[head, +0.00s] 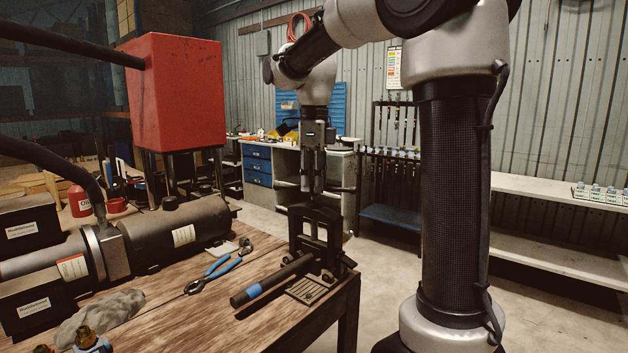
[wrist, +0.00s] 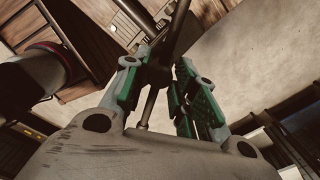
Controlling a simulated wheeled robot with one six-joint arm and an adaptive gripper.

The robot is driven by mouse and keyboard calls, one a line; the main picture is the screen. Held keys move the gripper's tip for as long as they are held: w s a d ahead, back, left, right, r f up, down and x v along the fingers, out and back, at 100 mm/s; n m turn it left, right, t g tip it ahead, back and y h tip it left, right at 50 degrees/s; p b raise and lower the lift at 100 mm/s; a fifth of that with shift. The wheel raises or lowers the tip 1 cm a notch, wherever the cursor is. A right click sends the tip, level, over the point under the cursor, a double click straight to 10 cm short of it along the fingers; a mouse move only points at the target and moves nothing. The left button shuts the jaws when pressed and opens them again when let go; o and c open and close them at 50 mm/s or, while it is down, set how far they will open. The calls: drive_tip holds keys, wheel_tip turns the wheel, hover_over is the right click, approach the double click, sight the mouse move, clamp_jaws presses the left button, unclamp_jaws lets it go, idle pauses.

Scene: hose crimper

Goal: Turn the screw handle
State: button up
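The screw handle is a thin metal crossbar on the dark upright screw of a black crimper (head: 318,235), which stands at the table's right end. In the head view my gripper (head: 313,165) points straight down over the crimper, at the top of its screw. In the wrist view my gripper (wrist: 160,85) has its two green-padded fingers apart. The dark screw head (wrist: 160,72) lies between them near the tips. One end of the screw handle (wrist: 149,108) reaches back toward the palm. I cannot make out whether the pads touch the screw.
A black hose with a blue band (head: 254,291) lies at the crimper's foot. Blue-handled pliers (head: 218,268), a grey rag (head: 100,315) and a large black cylinder machine (head: 175,235) share the wooden table (head: 205,322). A red box (head: 175,90) stands behind.

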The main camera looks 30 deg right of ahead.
clamp_jaws()
drive_tip(key=m, duration=0.3)
